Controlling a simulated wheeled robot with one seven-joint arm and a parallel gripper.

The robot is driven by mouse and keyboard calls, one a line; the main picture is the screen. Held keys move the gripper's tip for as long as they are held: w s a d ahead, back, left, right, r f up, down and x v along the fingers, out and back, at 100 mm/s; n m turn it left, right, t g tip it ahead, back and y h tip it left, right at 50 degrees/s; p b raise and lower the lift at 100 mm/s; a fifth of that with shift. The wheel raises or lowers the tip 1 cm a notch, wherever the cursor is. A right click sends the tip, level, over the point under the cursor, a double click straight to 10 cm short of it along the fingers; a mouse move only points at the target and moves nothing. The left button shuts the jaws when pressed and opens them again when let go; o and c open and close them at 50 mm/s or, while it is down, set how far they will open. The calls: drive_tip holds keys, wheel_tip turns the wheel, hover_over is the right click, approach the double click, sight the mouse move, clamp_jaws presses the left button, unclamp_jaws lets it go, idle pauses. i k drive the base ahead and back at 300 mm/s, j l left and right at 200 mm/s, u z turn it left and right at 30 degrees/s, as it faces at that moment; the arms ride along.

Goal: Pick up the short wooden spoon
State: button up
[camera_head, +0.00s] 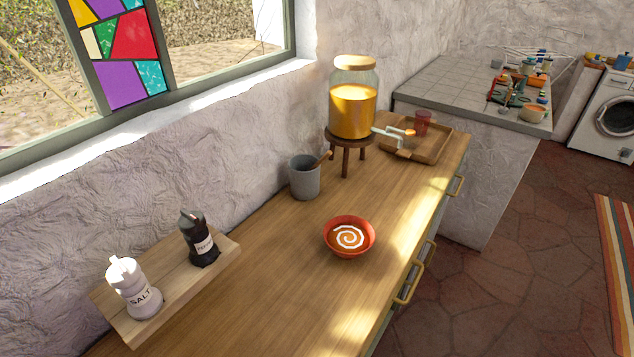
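The lower part of the spoon is hidden inside the cup. The cup stands upright on the wooden counter near the wall. My gripper is not in view.
A juice dispenser (353,108) on a wooden stand (348,141) is just behind and right of the cup. A red soup bowl (349,252) sits in front. Salt (134,290) and pepper (197,240) mills stand on a board (172,310) at left. A wooden tray (439,150) holds a red cup (422,122). Bare counter lies left of the bowl.

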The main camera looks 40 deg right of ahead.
sight(328, 153)
drive_tip(key=i+l, duration=0.1)
drive_tip(key=l, duration=0.4)
drive_tip(key=i+l+u, duration=0.15)
drive_tip(key=l, duration=0.3)
drive_tip(key=i+l, duration=0.1)
drive_tip(key=l, duration=0.4)
drive_tip(key=i+l+u, duration=0.15)
drive_tip(key=l, duration=0.35)
drive_tip(key=u, duration=0.85)
